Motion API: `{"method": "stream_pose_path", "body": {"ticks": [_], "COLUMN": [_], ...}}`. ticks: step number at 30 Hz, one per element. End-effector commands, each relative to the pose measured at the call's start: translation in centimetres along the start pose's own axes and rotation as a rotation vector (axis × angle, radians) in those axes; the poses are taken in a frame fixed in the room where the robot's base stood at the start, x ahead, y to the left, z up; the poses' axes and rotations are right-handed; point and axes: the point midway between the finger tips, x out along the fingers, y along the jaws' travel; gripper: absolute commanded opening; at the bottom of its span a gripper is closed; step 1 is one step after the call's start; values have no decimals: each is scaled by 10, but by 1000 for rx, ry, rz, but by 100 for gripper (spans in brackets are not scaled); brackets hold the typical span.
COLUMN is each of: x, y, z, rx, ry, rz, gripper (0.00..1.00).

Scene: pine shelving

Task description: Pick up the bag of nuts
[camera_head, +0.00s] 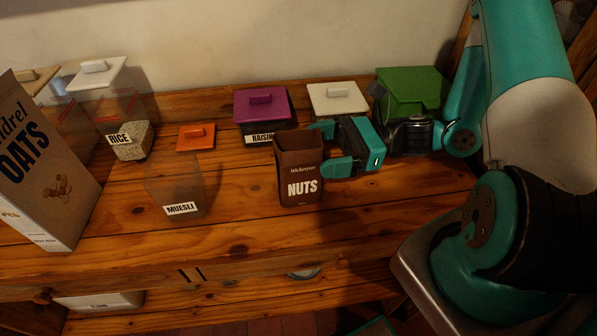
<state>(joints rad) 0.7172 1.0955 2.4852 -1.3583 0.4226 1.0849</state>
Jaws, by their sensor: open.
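The bag of nuts (299,172) is a dark brown upright pack with "NUTS" in white letters, standing on the wooden shelf top near the middle of the head view. My gripper (336,148) is teal and black and comes in from the right. Its jaws are open and point left toward the bag. One finger shows behind the bag's upper right edge, and the other shows at its right side. I cannot tell whether either finger touches the bag.
A clear container labelled MUESLI (177,190) stands left of the bag. A purple-lidded raisin container (261,103), a white-lidded container (337,98) and a green-lidded box (411,91) stand behind. An orange lid (196,137), a rice container (129,138) and an oats box (48,170) are further left.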

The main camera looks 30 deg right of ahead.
Motion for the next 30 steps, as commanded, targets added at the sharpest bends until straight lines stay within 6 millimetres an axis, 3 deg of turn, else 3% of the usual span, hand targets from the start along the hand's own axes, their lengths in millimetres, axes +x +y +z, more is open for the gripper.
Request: {"method": "stream_pose_path", "body": {"ticks": [7,16,25,30], "x": [36,41,41,41], "y": [1,1,1,1], "z": [1,0,0,0], "rx": [2,1,1,1], "ry": [0,0,0,0], "rz": [5,1,1,1], "gripper": [88,88,19,17]}}
